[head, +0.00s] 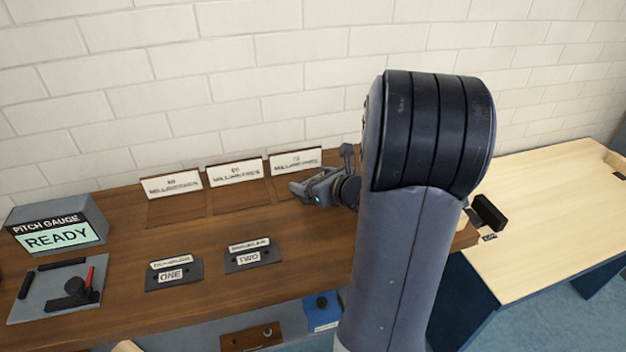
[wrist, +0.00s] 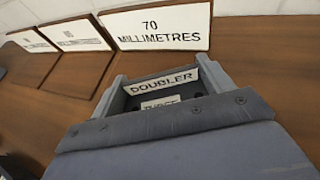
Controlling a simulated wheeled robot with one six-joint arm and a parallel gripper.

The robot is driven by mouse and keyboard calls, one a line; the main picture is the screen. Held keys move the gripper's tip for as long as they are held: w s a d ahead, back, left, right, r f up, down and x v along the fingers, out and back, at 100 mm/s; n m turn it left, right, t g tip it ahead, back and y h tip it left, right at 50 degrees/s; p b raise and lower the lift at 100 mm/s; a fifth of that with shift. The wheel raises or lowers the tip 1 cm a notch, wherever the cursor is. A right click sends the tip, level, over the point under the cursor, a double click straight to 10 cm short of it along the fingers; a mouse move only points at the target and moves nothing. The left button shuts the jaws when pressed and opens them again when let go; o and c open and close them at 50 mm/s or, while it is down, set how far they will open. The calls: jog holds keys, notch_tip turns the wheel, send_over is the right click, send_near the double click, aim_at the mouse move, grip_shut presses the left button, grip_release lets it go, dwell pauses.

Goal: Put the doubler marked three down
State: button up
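The doubler marked three (wrist: 155,98) is a dark plate with white labels reading DOUBLER and THREE. In the wrist view it sits between the two fingers of my gripper (wrist: 165,84), which appear closed against its sides. The gripper body hides its near part. In the head view my gripper (head: 312,190) is over the back right of the brown bench, in front of the 70 millimetres sign (head: 296,161). That sign is close ahead in the wrist view (wrist: 158,27). I cannot tell whether the doubler touches the bench.
Doublers one (head: 174,274) and two (head: 254,255) lie on the brown bench (head: 215,295). Two more millimetre signs (head: 171,184) (head: 236,171) stand along the back. A pitch gauge (head: 57,226) reading READY stands left. A pale table (head: 540,215) is at right. My arm hides part of the bench.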

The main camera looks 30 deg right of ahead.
jog(key=o, duration=0.4)
jog(key=shift+c, duration=0.2)
jog(key=shift+r, duration=0.1)
jog(key=shift+r+p, duration=0.2)
jog(key=shift+p, duration=0.15)
jog(key=p+v, duration=0.1)
jog(key=v, duration=0.9)
jog(key=shift+s+p, duration=0.25)
jog(key=shift+p, duration=0.1)
jog(key=shift+s+d+r, duration=0.1)
jog(key=shift+s+r, duration=0.15)
jog(key=shift+s, duration=0.45)
jog(key=shift+w, duration=0.1)
